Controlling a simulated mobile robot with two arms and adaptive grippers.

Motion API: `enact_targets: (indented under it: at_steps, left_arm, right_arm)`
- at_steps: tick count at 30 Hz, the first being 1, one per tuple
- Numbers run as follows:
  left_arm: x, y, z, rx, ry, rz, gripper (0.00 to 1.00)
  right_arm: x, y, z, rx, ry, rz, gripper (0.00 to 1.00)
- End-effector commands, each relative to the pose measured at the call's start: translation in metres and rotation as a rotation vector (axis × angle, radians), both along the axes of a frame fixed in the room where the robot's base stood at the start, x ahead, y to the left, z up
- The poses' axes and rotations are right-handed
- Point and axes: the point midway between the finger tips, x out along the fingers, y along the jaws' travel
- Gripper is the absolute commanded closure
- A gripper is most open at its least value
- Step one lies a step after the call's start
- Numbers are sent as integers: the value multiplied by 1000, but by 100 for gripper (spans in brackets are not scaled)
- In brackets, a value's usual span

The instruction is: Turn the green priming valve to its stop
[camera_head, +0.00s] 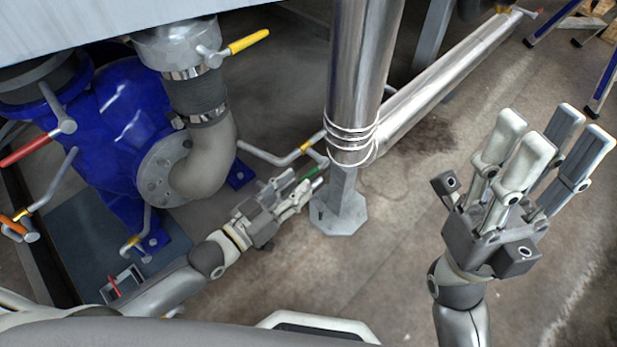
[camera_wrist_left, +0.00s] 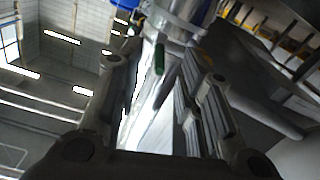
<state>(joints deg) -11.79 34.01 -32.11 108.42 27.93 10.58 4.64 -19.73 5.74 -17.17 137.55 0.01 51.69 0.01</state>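The green valve handle (camera_head: 311,174) shows low beside the steel pipe stand, just past my left gripper's fingertips. In the left wrist view the green handle (camera_wrist_left: 159,58) appears in the gap between the fingers, towards their far ends. My left gripper (camera_head: 297,184) reaches in from the left, and its fingers (camera_wrist_left: 155,80) stand apart with a clear gap. I cannot tell whether a finger touches the handle. The valve body is mostly hidden. My right gripper (camera_head: 542,145) is raised at the right, its fingers spread and empty, far from the valve.
A shiny vertical pipe (camera_head: 352,75) on a grey foot (camera_head: 339,217) stands right by the green handle. A blue pump (camera_head: 125,120) with a grey elbow pipe (camera_head: 205,170) fills the left. A yellow lever (camera_head: 248,41) and red lever (camera_head: 27,150) are nearby. The floor (camera_head: 400,260) between the arms is clear.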

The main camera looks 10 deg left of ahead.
Motion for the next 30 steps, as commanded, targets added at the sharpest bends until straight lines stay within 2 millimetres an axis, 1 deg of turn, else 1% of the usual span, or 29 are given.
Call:
enact_targets:
  at_steps: [1,3,9,13,20,27,28,30]
  left_arm:
    - [8,-6,-2,-4,-4,1,66]
    - [17,-12,-1,-4,-4,0,66]
    - [34,-25,-1,-1,-2,0,66]
    - [37,-27,0,0,-1,0,66]
    - [37,-27,1,0,-1,0,66]
    - [37,-27,1,0,-1,0,97]
    - [37,-27,1,0,-1,0,100]
    - [37,-27,1,0,-1,0,100]
  right_arm:
    - [0,0,-6,-1,-1,0,60]
    - [0,0,-9,-1,-1,0,60]
    - [1,0,-14,-2,1,0,60]
    - [2,1,-13,-3,-1,1,60]
    - [2,1,-13,-3,-1,1,60]
    - [2,1,-13,-3,-1,1,60]
    - [2,1,-13,-3,-1,1,60]
    - [2,1,-13,-3,-1,1,60]
